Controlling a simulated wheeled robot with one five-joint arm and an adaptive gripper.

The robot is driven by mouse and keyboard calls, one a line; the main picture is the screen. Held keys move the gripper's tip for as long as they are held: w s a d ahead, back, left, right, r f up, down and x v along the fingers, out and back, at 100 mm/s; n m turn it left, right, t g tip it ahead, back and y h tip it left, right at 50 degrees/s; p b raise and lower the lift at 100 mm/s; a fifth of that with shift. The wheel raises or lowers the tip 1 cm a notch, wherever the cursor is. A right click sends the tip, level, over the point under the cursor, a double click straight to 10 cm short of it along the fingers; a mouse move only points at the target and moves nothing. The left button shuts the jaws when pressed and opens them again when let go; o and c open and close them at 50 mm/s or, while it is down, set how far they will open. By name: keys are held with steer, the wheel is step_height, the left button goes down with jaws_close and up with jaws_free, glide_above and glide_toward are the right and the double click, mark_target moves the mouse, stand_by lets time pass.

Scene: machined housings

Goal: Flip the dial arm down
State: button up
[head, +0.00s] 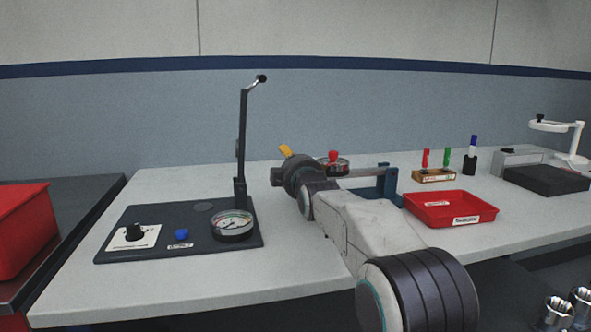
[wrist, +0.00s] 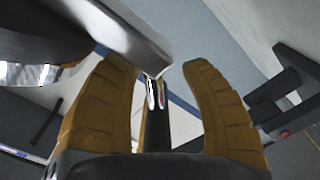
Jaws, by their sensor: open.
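The dial arm (head: 241,145) is a tall thin black lever with a short bent chrome end and a dark tip. It stands upright at the back of a dark base plate (head: 130,213). My gripper (head: 286,151) is to the right of the lever in the head view; one yellow finger shows and the wrist hides the rest. In the wrist view my gripper (wrist: 157,70) has its two yellow fingers apart. A dark bar with a shiny end shows between them; I cannot tell which part it is, or how close. Nothing is seen gripped.
The plate holds a round gauge (head: 232,226), a blue button (head: 181,234) and a black knob (head: 134,232). Behind my arm are a red-knobbed gauge (head: 333,160) and a blue bracket (head: 389,185). A red tray (head: 450,207) is to the right, a red bin (head: 20,230) to the left.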

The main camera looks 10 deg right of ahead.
steer(key=s, duration=1.1)
steer(key=shift+s, duration=0.4)
